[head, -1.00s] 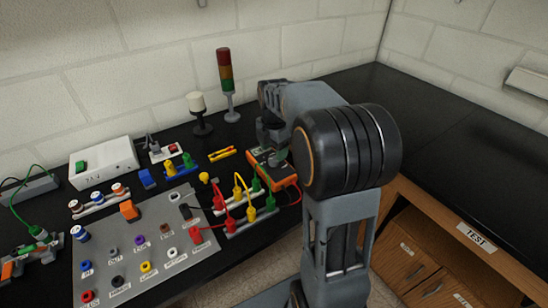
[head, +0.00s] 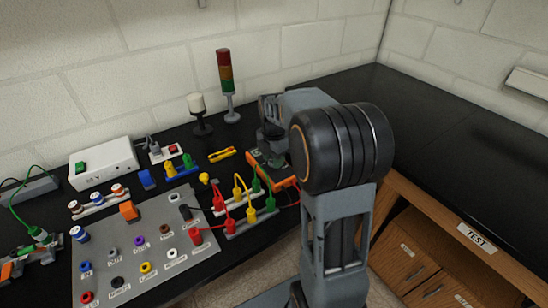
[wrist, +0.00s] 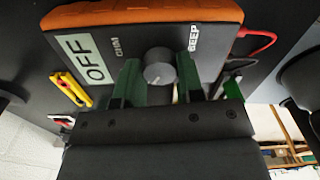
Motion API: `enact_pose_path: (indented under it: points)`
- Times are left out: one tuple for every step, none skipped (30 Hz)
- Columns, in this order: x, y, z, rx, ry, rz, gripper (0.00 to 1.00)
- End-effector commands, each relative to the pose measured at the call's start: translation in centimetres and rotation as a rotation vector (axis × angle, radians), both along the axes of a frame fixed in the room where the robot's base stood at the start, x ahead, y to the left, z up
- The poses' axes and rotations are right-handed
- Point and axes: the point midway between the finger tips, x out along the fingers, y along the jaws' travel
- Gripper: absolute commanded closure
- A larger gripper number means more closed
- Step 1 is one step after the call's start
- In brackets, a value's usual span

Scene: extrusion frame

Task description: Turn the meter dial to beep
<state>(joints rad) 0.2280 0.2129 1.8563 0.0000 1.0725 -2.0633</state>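The meter (wrist: 110,40) has a dark face in an orange case, with labels OFF, OHM and BEEP. Its round grey dial (wrist: 158,62) sits between the green fingers of my gripper (wrist: 159,80) in the wrist view. The fingers are open, with a gap on each side of the dial. A small pale mark shows on the dial's edge facing my gripper; its exact setting is hard to tell. In the head view the meter (head: 286,184) lies on the black bench, partly hidden under my arm, and the dial is not visible there.
Red, yellow and green leads (head: 237,200) stand in strips left of the meter. A grey socket panel (head: 130,240) lies further left. A signal tower (head: 226,85) and a white-topped lamp (head: 198,112) stand behind. The right-hand bench (head: 460,140) is clear.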

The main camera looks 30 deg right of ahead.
Motion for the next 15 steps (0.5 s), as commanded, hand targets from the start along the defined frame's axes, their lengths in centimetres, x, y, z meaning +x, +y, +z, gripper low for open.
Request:
enact_pose_path:
  points:
    - [0.00, 0.00, 0.01, 0.000, 0.000, 0.000, 0.71]
    - [0.00, 0.00, 0.01, 0.000, 0.000, 0.000, 0.74]
    - [0.00, 0.00, 0.02, 0.000, 0.000, 0.000, 0.77]
    - [0.00, 0.00, 0.02, 0.000, 0.000, 0.000, 0.80]
    - [0.00, 0.00, 0.02, 0.000, 0.000, 0.000, 0.83]
    - [0.00, 0.00, 0.02, 0.000, 0.000, 0.000, 0.87]
    - [0.00, 0.00, 0.02, 0.000, 0.000, 0.000, 0.89]
    - [0.00, 0.00, 0.02, 0.000, 0.000, 0.000, 0.89]
    - [0.00, 0.00, 0.03, 0.000, 0.000, -0.001, 0.89]
    - [0.00, 0.00, 0.03, 0.000, 0.000, -0.003, 0.89]
    - [0.00, 0.00, 0.03, 0.000, 0.000, -0.006, 0.89]
    - [0.00, 0.00, 0.04, 0.000, 0.000, -0.012, 0.89]
    - [0.00, 0.00, 0.04, 0.000, 0.000, -0.019, 0.89]
    - [0.00, 0.00, 0.05, 0.000, 0.000, -0.028, 0.89]
    - [0.01, 0.00, 0.06, 0.000, 0.000, -0.042, 0.89]
